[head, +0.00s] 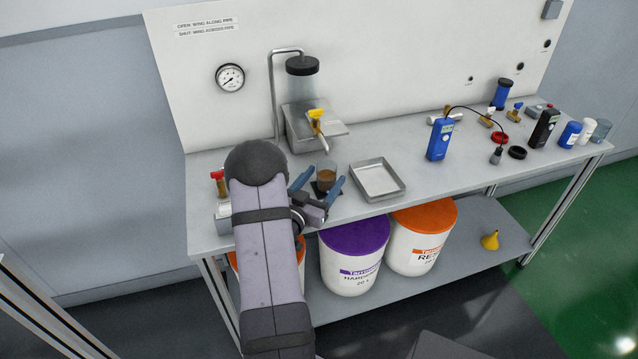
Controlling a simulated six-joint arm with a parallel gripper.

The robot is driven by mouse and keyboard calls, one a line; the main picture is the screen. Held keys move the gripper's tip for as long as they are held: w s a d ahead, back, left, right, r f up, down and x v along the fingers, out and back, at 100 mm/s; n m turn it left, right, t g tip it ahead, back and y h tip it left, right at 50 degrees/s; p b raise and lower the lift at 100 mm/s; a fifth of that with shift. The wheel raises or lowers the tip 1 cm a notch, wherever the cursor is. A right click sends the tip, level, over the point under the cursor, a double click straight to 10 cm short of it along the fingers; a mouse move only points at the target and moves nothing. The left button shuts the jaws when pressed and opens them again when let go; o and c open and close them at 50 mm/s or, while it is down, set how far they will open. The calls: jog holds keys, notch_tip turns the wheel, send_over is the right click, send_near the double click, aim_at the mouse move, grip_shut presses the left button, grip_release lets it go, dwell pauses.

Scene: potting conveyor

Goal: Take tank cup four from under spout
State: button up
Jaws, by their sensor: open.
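A small cup (326,179) with brown contents stands upright on a dark square pad (318,189) on the bench. The spout (324,144), with a yellow valve handle (316,122), is on the small tank (303,88) behind the cup. The spout tip is above and slightly behind the cup in the picture. My gripper (319,183) is open, with one blue finger on each side of the cup. I cannot tell whether either finger touches it. No number on the cup is readable.
A shallow metal tray (378,180) lies just right of the cup. A red-handled valve (218,176) is left of my arm. A blue meter (439,139) and several bottles stand farther right. Labelled buckets (354,256) sit on the shelf below.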

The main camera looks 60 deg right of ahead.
jog(key=c, duration=1.1)
jog(key=shift+r, duration=0.65)
jog(key=shift+c, duration=0.5)
jog(key=shift+s, duration=0.15)
jog(key=shift+s+a+p, duration=0.8)
jog(key=shift+s+a, duration=1.75)
jog(key=shift+a, duration=0.1)
notch_tip(320, 180, up, 8)
jog(key=p, duration=0.6)
jog(key=shift+f, duration=0.1)
